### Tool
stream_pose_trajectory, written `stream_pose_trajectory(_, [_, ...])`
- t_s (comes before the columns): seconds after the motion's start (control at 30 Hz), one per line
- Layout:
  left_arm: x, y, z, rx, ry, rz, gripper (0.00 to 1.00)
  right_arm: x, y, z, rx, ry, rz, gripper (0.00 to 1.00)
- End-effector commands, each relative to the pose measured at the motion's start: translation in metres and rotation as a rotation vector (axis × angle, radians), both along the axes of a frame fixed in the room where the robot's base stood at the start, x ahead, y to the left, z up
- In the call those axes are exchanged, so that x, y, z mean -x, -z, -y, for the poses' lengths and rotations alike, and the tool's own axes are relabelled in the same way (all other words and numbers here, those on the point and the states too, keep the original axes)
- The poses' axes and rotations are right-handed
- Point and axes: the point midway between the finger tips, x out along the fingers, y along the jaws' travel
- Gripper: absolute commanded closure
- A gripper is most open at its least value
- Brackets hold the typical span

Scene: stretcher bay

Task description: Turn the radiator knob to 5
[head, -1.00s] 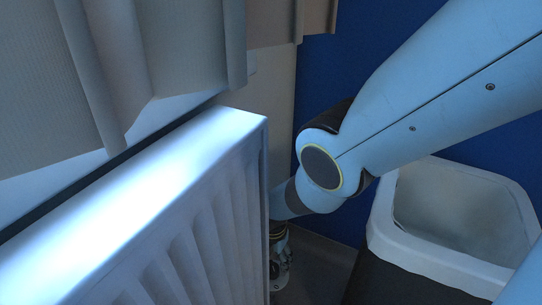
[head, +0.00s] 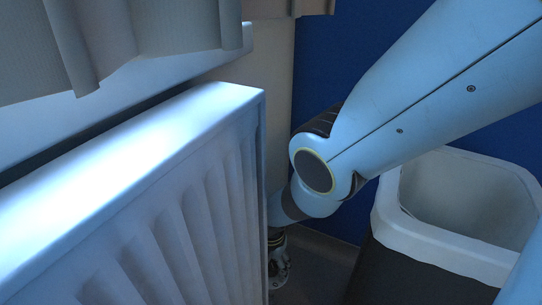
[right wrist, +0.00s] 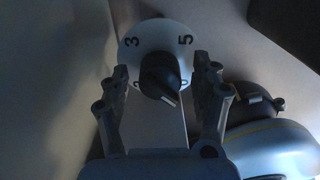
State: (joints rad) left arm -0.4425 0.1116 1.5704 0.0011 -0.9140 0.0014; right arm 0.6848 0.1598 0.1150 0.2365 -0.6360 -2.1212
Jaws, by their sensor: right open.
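The radiator knob (right wrist: 158,72) shows in the right wrist view as a black knob on a pale round dial plate (right wrist: 146,48). The numbers 3 and 5 are readable at the plate's upper left and upper right. A white mark on the knob sits at its lower right, away from the 5. My right gripper (right wrist: 164,82) is open, with one finger on each side of the knob; I cannot tell whether either touches it. In the head view the right gripper (head: 279,268) is low beside the end of the white radiator (head: 150,135), partly hidden, and the knob is not visible.
A bin with a white liner (head: 440,232) stands at the right, close to my right arm. A curtain (head: 150,30) hangs above the radiator at the upper left. A blue wall (head: 340,60) is behind. A narrow strip of dark floor (head: 315,270) shows between radiator and bin.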

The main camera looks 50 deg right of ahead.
Motion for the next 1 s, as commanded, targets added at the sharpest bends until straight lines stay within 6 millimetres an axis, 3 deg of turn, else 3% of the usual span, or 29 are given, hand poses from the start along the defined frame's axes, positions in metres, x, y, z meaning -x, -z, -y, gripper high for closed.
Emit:
stream_pose_trajectory(0.13, [0.0002, 0.0000, 0.0001, 0.000, 0.000, 0.000, 0.60, -0.0002, -0.0003, -0.0001, 0.000, 0.000, 0.000, 0.35])
stream_pose_trajectory(0.57, [0.0003, 0.0001, 0.0004, 0.000, 0.000, 0.000, 0.60, 0.0000, -0.0002, 0.0000, 0.000, 0.000, 0.000, 0.91])
stream_pose_trajectory(1.0, [0.0003, 0.0003, 0.0004, 0.001, -0.001, 0.001, 0.60, 0.0004, 0.0002, -0.0001, 0.000, 0.101, 0.000, 0.91])
